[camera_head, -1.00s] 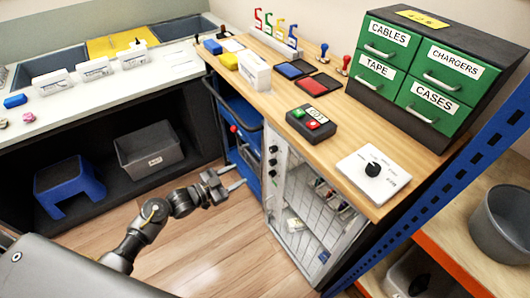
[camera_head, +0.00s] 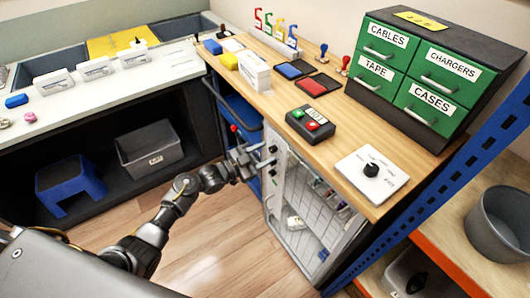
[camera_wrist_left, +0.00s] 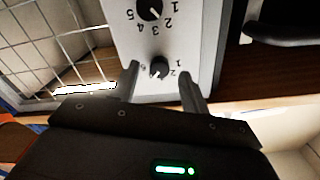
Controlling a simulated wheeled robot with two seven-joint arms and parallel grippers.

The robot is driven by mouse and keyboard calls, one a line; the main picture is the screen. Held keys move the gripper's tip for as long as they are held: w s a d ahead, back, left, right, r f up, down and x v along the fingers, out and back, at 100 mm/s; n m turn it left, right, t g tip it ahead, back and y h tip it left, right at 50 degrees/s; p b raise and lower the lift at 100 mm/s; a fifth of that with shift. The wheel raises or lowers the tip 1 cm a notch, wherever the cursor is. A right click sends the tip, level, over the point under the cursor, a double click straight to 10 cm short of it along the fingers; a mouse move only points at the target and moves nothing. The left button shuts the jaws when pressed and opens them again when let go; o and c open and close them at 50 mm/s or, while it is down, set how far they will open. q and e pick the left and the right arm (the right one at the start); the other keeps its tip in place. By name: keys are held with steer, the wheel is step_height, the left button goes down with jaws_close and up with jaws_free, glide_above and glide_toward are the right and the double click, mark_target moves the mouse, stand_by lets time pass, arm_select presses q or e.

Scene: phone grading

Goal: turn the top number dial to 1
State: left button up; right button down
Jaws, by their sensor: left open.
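The top number dial (camera_wrist_left: 159,67) is a small black knob on a light panel, with digits around it. It shows upside down in the left wrist view, and a pale mark on the knob points toward the lower left. A second dial (camera_wrist_left: 150,9) sits beyond it, cut by the picture edge. My left gripper (camera_wrist_left: 160,72) is open, with one finger on each side of the top dial; I cannot tell if they touch it. In the head view my left gripper (camera_head: 257,161) is at the panel on the cabinet's left front edge.
The mesh-fronted cabinet (camera_head: 297,228) stands under the wooden counter (camera_head: 262,98). A dark bar handle (camera_head: 213,98) is left of the panel. The floor (camera_head: 225,245) in front is clear.

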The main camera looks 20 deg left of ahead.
arm_select(q)
steer(key=shift+w+d, duration=0.3)
steer(key=shift+c, duration=0.3)
steer(key=c, duration=0.9)
steer(key=shift+c, duration=0.2)
